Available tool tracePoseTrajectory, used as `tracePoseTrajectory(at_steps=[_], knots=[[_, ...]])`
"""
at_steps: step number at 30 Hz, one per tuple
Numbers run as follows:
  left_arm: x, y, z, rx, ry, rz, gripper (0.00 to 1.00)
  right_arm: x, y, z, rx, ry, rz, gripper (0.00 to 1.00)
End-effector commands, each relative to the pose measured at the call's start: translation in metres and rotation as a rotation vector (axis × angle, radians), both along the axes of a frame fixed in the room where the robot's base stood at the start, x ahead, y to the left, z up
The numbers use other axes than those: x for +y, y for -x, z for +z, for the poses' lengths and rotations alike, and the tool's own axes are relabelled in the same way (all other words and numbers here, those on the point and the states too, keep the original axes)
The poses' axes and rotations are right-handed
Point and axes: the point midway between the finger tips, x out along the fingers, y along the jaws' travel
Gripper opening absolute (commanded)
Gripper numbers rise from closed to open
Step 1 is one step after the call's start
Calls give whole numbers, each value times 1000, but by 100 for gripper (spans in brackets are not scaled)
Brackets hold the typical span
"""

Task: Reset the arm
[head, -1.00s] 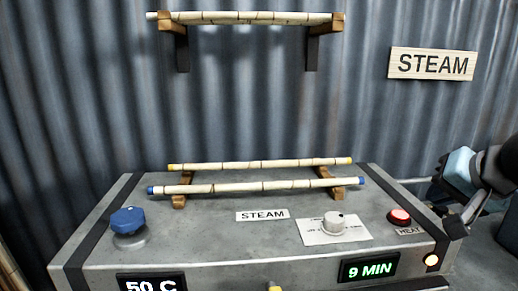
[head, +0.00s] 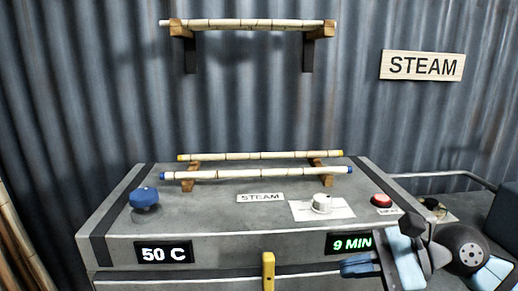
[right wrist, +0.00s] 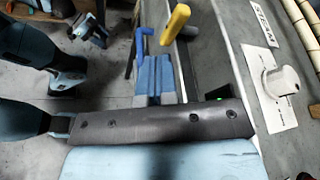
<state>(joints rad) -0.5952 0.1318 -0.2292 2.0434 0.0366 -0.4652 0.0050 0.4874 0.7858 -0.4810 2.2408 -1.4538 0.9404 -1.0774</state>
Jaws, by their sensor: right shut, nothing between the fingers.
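My right gripper (head: 358,266) is in front of the steam box's (head: 230,228) front right, just below the green "9 MIN" display (head: 352,243). Its blue fingers are shut and empty, and they also show in the right wrist view (right wrist: 158,78). It appears clear of the box and touches nothing that I can make out. In the right wrist view, dark and light-blue parts of my own body show at upper left. What looks like my left gripper (right wrist: 88,30) is small there, and its jaws are unclear. The left arm does not show in the head view.
The box top holds two rattan poles, yellow-tipped (head: 260,155) and blue-tipped (head: 255,174), a blue knob (head: 144,198), a white dial (head: 321,203) and a red button (head: 381,200). A yellow handle (head: 268,270) juts from the front. Another pole (head: 250,25) rests on wall brackets.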

Motion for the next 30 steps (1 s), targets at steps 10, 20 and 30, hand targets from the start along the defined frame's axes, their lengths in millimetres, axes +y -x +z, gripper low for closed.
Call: tracePoseTrajectory(at_steps=[10, 20, 30], knots=[[-5, 9, -5, 12, 6, -2, 43, 3, -17, -65, 1294, -1098, -237, 0], [-7, 8, -6, 9, 11, 1, 43, -44, 17, -277, -2244, 1934, 567, 0], [-3, 7, 9, 8, -2, -4, 43, -38, 130, -394, -1503, 1442, 469, 0]])
